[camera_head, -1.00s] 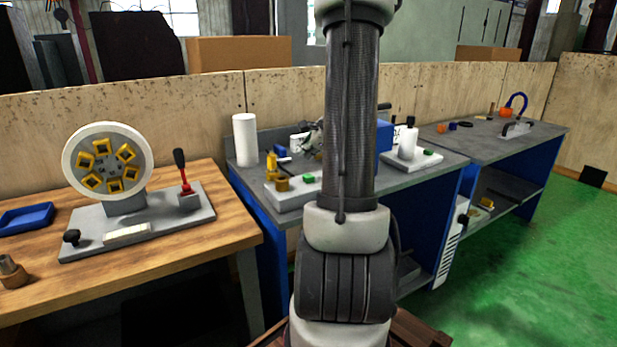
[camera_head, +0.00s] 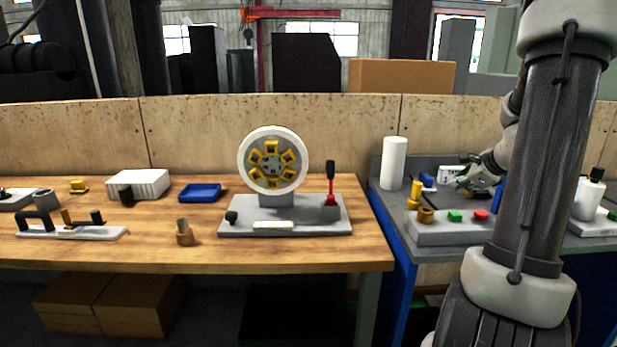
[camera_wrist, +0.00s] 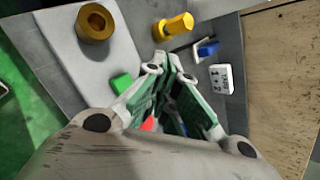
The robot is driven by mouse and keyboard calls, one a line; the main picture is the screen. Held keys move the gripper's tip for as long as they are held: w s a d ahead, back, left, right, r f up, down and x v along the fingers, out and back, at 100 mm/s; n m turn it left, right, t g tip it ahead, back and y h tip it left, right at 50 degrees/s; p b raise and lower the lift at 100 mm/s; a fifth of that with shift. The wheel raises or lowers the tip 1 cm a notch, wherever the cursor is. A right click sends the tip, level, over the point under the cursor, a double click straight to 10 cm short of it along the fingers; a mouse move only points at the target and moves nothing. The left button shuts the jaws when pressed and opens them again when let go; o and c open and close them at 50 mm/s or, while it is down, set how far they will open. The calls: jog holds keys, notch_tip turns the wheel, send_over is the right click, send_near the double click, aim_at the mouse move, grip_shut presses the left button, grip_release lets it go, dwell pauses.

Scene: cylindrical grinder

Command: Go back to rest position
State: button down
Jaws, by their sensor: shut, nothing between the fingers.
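My arm stands at the right of the head view, with my gripper (camera_head: 478,182) held over the grey bench, beside the grey control block. In the wrist view my gripper (camera_wrist: 168,72) has its green-padded fingers together at the tips, with nothing between them. Below it is the control block (camera_head: 450,234) with a brass ring (camera_wrist: 95,22), a green button (camera_wrist: 121,83) and a red button (camera_wrist: 149,124), partly hidden by the fingers. The gripper appears to be above the block, touching nothing that I can see.
A yellow cylinder (camera_wrist: 174,25), a blue part (camera_wrist: 207,48) and a white block (camera_wrist: 221,79) are near the fingers. A white cylinder (camera_head: 393,163) stands on the bench. A wooden table (camera_head: 310,255) at left carries a wheel fixture (camera_head: 282,217) and a blue tray (camera_head: 200,193).

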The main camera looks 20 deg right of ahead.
jog(key=shift+a, duration=0.1)
jog(key=s+a+n+g+y, duration=0.3)
jog(key=s+a+n+g, duration=0.2)
jog(key=s+a+n, duration=0.65)
jog(key=s+a+r+n+h, duration=0.1)
jog(key=s+a+r+n, duration=0.3)
jog(key=a+n, duration=0.3)
jog(key=s+a+r+n+h, duration=0.1)
jog(key=s+a+r+n, duration=0.4)
jog(key=n, duration=0.4)
jog(key=shift+s+a+h, duration=0.3)
jog(key=shift+s+a, duration=0.55)
jog(key=shift+a, duration=0.25)
jog(key=shift+d+r, duration=0.1)
